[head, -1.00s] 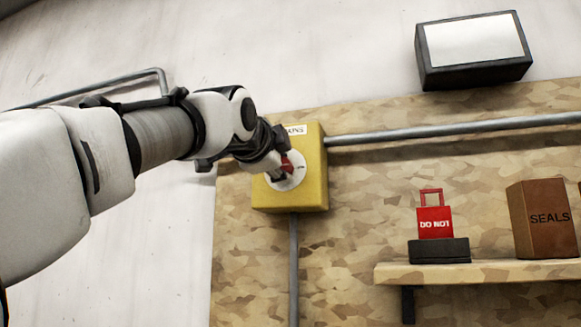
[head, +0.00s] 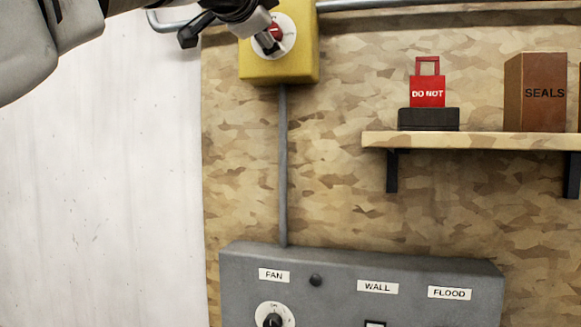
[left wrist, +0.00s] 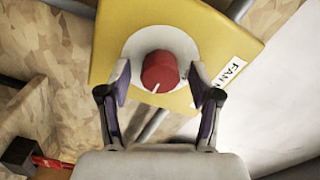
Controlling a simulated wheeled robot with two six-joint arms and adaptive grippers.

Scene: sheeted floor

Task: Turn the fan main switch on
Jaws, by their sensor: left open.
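The yellow switch box (head: 300,66) is mounted on the patterned board at the top of the head view. Its red knob (head: 277,33) sits on a round white dial. In the left wrist view the red knob (left wrist: 160,72) shows a white pointer line, beside a partly hidden label starting "FAN". My left gripper (left wrist: 160,75) is open, one finger on each side of the knob in the picture, with gaps showing. Whether the fingertips reach past the knob's face is unclear. In the head view my left gripper (head: 268,38) partly covers the dial. My right gripper is not in view.
A grey panel (head: 400,268) below carries FAN, WALL and FLOOD labels and a FAN dial (head: 274,318). A conduit (head: 283,160) joins it to the yellow box. A shelf (head: 470,141) at right holds a red DO NOT lock (head: 427,93) and a SEALS box (head: 535,95).

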